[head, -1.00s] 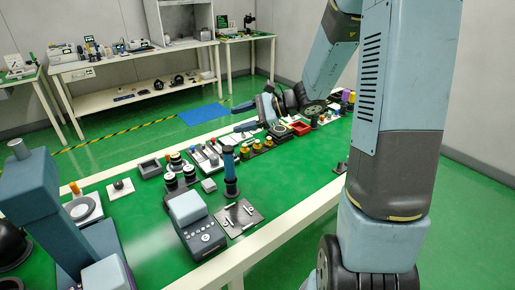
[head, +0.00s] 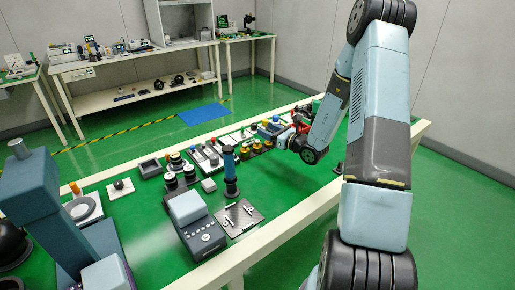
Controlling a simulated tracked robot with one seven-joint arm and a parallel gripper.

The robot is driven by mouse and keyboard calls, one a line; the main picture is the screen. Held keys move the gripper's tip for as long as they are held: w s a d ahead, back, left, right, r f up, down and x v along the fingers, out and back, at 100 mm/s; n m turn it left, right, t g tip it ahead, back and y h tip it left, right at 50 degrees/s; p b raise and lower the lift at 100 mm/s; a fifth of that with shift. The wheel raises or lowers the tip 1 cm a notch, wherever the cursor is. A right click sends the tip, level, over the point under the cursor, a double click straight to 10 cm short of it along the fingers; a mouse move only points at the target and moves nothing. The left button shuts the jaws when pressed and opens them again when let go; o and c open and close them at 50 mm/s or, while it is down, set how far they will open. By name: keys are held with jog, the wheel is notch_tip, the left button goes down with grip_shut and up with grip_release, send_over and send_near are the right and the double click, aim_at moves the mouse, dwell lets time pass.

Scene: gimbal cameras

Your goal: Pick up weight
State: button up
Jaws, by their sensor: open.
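My arm reaches over the long green-topped bench (head: 280,195) from the right. My gripper (head: 286,139) is low over the middle of the bench, past the rounded dark wrist. It is small and partly lost against the arm and bench items, but it is open. I see nothing held in it. Several small yellow-gold pieces (head: 257,146), possibly weights, stand just left of the gripper. Which one is the task's weight I cannot tell. Any contact between gripper and pieces is too small to make out.
A blue column on a dark base (head: 230,170), a grey device with buttons (head: 190,220) and a dark plate (head: 239,217) stand nearer. Dark round pieces (head: 170,180) sit to the left. Bare green bench lies in front of the wrist. Red parts (head: 300,122) show behind the arm.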

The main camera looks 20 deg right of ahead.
send_near(257, 145)
jog(key=w, duration=0.1)
jog(key=w+a, duration=0.1)
jog(key=w, duration=0.1)
jog(key=w+r, duration=0.1)
jog(key=shift+w+a, duration=0.35)
jog(key=shift+x, duration=3.75)
jog(key=shift+c, duration=0.5)
grip_shut()
